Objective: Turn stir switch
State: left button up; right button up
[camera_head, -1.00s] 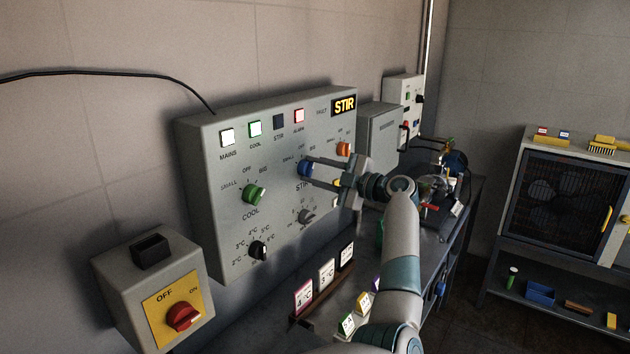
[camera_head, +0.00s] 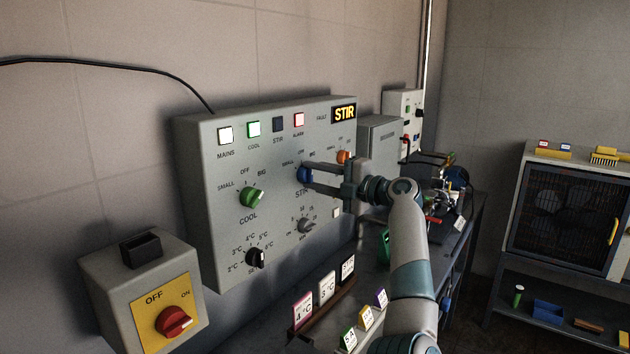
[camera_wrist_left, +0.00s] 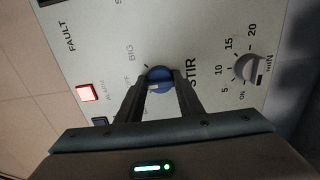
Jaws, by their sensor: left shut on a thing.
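The blue stir switch (camera_head: 303,175) is a round knob on the front of the grey control panel (camera_head: 228,160), above the STIR label. My left gripper (camera_head: 311,174) reaches it from the right, with its fingers shut on the knob. In the left wrist view the blue knob (camera_wrist_left: 158,76) sits between the two dark fingertips (camera_wrist_left: 158,88), with a pale mark on its near side. The fingers partly hide the knob and the lettering around it. The stir lamp (camera_head: 278,125) is dark. My right gripper is not in view.
The panel also carries a green cool knob (camera_head: 251,197), a black temperature knob (camera_head: 256,257), a grey timer knob (camera_head: 305,225) and an orange knob (camera_head: 343,157). Card stands (camera_head: 327,287) sit on the bench below.

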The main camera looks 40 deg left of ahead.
pick_arm(q)
jog(key=shift+f, duration=0.15)
jog(key=o, duration=1)
jog(key=shift+w+d+b, duration=0.3)
jog(key=shift+d+b, duration=0.3)
jog(key=shift+d, duration=2.3)
jog(key=shift+w+d+b, duration=0.35)
jog(key=shift+d+b, duration=0.2)
jog(key=shift+d, duration=2.3)
jog(key=shift+w+d+b, duration=0.3)
jog(key=shift+d+b, duration=0.3)
jog(key=shift+d, duration=2.3)
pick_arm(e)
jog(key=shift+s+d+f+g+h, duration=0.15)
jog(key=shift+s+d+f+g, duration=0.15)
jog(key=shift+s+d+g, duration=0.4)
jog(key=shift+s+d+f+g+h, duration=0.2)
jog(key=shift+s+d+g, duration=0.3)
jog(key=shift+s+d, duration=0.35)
pick_arm(q)
jog(key=shift+d, duration=0.1)
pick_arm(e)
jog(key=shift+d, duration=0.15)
